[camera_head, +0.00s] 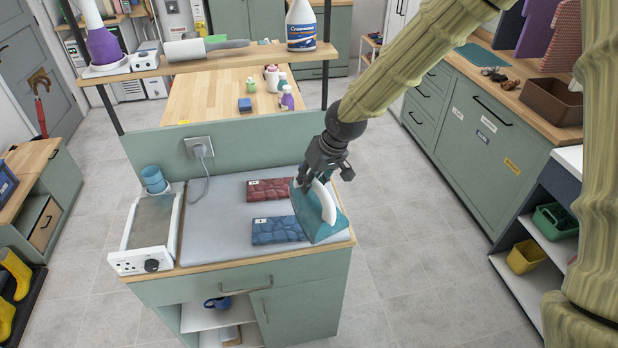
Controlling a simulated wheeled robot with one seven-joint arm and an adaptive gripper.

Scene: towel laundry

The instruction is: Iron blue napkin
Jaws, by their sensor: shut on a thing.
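The blue napkin (277,231) lies flat on the grey ironing surface (215,225), near its front. A red napkin (268,189) lies flat behind it. My gripper (322,178) is shut on the handle of the iron (314,222), which is teal and white. The iron is tilted, at the right end of the blue napkin, and covers part of it in this view. I cannot tell whether the iron touches the napkin or hangs just above it. The fingertips are partly hidden by the iron's handle.
A white iron stand (145,258) with a knob and a blue cup (153,179) are left of the ironing surface. A cord runs from the wall socket (199,148). A shelf with a detergent bottle (301,27) stands above the back. Floor right of the cabinet is free.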

